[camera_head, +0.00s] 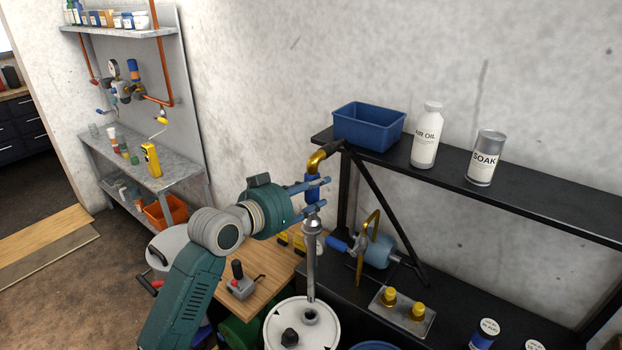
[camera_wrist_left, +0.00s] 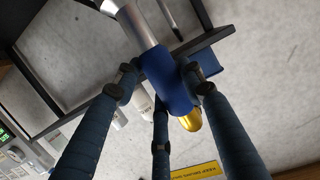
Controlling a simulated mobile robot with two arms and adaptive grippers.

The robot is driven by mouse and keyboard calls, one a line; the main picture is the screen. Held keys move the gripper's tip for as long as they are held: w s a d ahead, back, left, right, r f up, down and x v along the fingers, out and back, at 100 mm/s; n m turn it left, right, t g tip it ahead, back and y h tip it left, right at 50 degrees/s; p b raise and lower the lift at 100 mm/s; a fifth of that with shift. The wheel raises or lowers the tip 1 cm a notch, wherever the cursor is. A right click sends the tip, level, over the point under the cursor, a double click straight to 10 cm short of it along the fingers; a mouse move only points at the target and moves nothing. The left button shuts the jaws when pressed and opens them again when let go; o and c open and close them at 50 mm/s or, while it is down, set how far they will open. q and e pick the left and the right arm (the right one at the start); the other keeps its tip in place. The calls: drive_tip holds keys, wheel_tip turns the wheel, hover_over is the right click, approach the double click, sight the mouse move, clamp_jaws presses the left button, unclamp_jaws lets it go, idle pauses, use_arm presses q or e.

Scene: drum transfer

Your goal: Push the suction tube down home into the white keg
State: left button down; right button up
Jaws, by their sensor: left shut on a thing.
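The suction tube (camera_head: 311,265) is a silver metal pipe with a blue sleeve and a bent brass top end. My left gripper (camera_head: 316,192) is shut on the blue sleeve; the left wrist view shows its fingers around the sleeve (camera_wrist_left: 167,82), with the brass end (camera_wrist_left: 191,121) beyond. The tube hangs nearly upright, with a long part of it showing above the white keg (camera_head: 272,331). Its lower end is at the keg's round opening (camera_head: 311,317); I cannot tell whether the tip is inside. My right gripper is not in view.
A black cap (camera_head: 290,337) sits on the keg lid. To the right, a black bench holds a blue pump with brass parts (camera_head: 372,250) and a metal block with brass fittings (camera_head: 402,311). A shelf above holds a blue bin (camera_head: 369,126) and bottles. A wooden table (camera_head: 262,264) stands behind my arm.

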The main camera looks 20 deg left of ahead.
sight(310, 219)
use_arm(q)
drive_tip(key=shift+w+a+r, duration=0.1)
drive_tip(key=shift+a+r, duration=0.15)
drive_tip(key=shift+r, duration=0.4)
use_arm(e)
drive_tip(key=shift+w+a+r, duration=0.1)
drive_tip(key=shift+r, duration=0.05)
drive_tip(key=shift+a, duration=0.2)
use_arm(q)
drive_tip(key=shift+p, duration=0.3)
drive_tip(key=shift+f+b, duration=2.4)
drive_tip(key=shift+f, duration=1.25)
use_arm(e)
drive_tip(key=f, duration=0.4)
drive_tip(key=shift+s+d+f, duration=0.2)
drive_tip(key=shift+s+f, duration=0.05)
use_arm(q)
drive_tip(key=shift+f+b, duration=0.75)
drive_tip(key=shift+f, duration=0.35)
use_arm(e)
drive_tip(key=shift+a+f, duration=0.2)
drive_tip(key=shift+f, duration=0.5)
use_arm(q)
drive_tip(key=shift+f+b, duration=0.75)
drive_tip(key=shift+f, duration=0.4)
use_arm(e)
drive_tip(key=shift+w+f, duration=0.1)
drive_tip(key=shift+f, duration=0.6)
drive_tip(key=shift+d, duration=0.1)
